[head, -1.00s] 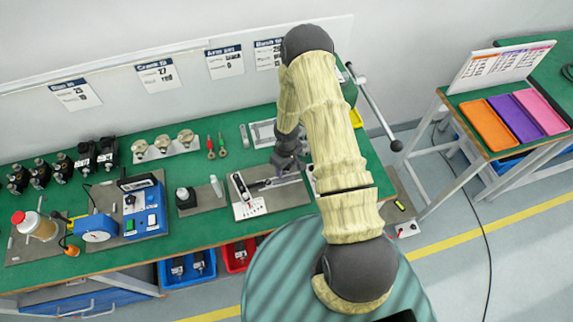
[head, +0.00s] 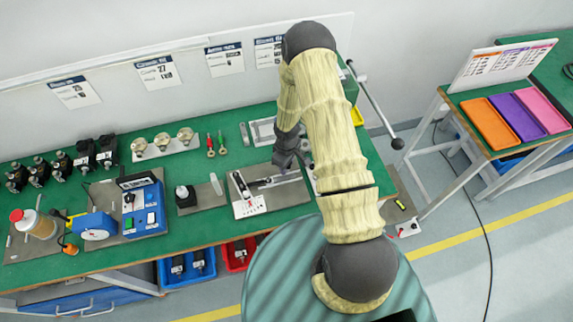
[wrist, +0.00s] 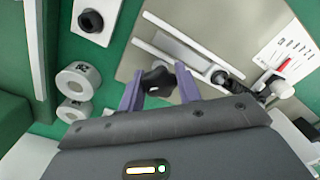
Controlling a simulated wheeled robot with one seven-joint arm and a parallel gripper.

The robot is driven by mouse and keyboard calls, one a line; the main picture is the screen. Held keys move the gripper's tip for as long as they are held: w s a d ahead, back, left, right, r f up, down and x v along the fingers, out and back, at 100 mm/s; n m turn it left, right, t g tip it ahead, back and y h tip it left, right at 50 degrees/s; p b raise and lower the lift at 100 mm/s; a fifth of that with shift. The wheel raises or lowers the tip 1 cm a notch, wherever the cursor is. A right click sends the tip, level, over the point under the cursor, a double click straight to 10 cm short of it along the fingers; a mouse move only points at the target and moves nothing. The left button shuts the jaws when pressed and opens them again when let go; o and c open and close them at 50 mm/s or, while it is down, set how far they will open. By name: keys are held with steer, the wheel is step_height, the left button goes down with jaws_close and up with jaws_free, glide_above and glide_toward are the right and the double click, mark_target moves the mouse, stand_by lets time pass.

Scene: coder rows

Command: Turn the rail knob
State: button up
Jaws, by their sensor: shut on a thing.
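The black lobed rail knob (wrist: 157,82) sits between the two purple fingers of my gripper (wrist: 159,73) in the wrist view. The fingers are shut on it. The grey rail (wrist: 183,51) runs from beside the knob along a metal plate (wrist: 225,22). A white scale card (wrist: 288,50) with a red pointer lies at the rail's other end. In the head view, my gripper (head: 288,162) is at the right end of the rail's plate (head: 222,181), and it hides the knob. The scale card (head: 249,207) is at the plate's front left.
Left of the plate stands a black knobbed block (head: 186,197), then a blue box (head: 145,206). Round white-topped parts (head: 162,142) sit behind. In the wrist view, two white rings (wrist: 76,80) and a black-knobbed fixture (wrist: 92,20) are near the fingers.

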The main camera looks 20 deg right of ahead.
steer(key=shift+n, duration=1.4)
steer(key=o, duration=1)
steer(key=shift+c, duration=0.2)
step_height(320, 180, up, 18)
steer(key=b, duration=0.1)
steer(key=shift+f+b, duration=0.25)
steer(key=shift+b, duration=0.15)
